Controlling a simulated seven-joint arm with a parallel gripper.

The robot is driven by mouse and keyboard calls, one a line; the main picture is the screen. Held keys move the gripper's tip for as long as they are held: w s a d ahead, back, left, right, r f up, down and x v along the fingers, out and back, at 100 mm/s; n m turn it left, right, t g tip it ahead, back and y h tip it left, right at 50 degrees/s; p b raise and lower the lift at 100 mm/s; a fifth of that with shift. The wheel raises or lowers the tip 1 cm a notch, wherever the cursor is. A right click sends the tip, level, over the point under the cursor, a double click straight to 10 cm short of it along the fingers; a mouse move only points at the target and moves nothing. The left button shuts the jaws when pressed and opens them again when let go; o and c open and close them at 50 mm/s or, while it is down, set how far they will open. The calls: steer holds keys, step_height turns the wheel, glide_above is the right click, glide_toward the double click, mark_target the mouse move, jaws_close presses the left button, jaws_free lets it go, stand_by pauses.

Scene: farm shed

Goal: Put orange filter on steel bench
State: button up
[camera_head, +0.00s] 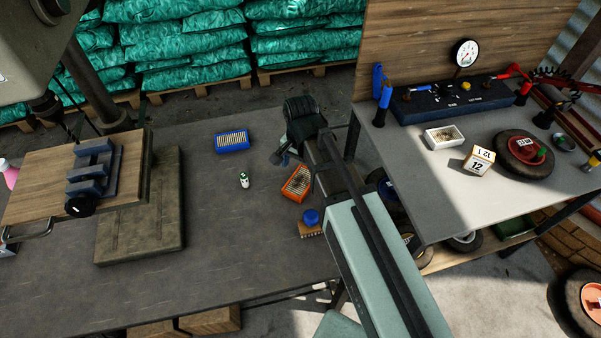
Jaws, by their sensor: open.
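The orange filter (292,188), a rectangular frame with a pale pleated middle, lies on the dark workbench (215,270) near its right side. Part of my arm passes close to its right edge. My gripper (281,157) is open and empty, just above and left of the filter in the picture; its height over the bench is hard to judge. The pale grey bench (418,190) at the right, which looks like the steel bench, has a bare area along its front left.
A blue filter (232,141), a small white-and-green container (244,180) and a blue-topped brush (310,218) are near the orange filter. A drill press vise (92,175) stands left. The right bench holds a white filter (443,137), date block (479,160) and wheel (523,155).

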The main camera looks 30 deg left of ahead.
mark_target(301, 181)
step_height(301, 181, up, 6)
steer(key=shift+r, duration=0.2)
stand_by(0.7)
